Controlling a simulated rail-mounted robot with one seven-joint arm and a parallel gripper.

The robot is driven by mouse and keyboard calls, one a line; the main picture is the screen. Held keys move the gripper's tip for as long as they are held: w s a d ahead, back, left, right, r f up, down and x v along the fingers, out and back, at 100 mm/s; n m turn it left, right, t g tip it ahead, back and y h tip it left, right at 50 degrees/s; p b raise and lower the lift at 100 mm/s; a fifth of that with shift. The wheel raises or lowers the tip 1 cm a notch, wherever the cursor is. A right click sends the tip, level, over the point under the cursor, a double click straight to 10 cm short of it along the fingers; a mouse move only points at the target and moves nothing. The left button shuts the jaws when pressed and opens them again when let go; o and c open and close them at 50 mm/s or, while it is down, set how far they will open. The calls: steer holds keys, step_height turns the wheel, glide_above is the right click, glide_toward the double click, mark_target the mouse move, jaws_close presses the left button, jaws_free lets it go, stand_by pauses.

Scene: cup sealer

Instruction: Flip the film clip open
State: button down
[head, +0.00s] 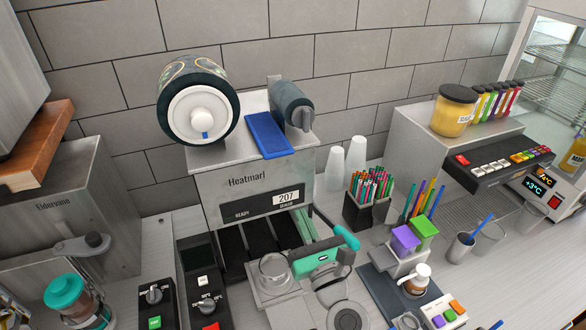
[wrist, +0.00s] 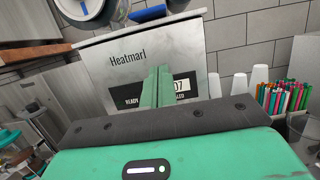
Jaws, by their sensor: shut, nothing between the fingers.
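The sealer labelled Heatmarl (head: 262,185) stands against the tiled wall. A flat blue flap (head: 268,135), which looks like the film clip, lies on its top between the large film roll (head: 198,112) and the smaller dark roll (head: 292,105). The flap's edge also shows at the top of the wrist view (wrist: 148,14). My gripper (head: 300,214) is low in front of the sealer's face, below the flap and apart from it. In the wrist view its green fingers (wrist: 157,75) are together and empty, covering part of the number label.
White cups (head: 355,154) and a pen-like straw holder (head: 368,208) stand right of the sealer. A teal-handled lever (head: 346,238) is close to my gripper's right. A grey Eldervane machine (head: 65,215) stands at left. The space above the flap is clear.

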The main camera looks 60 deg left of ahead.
steer(key=shift+a, duration=0.1)
steer(key=p+x, duration=0.1)
steer(key=x, duration=0.8)
steer(key=shift+a+r, duration=0.25)
step_height(320, 180, up, 4)
steer(key=shift+w+a+f+p, duration=0.1)
steer(key=shift+a+p, duration=0.05)
steer(key=shift+p, duration=0.95)
steer(key=shift+n, duration=0.3)
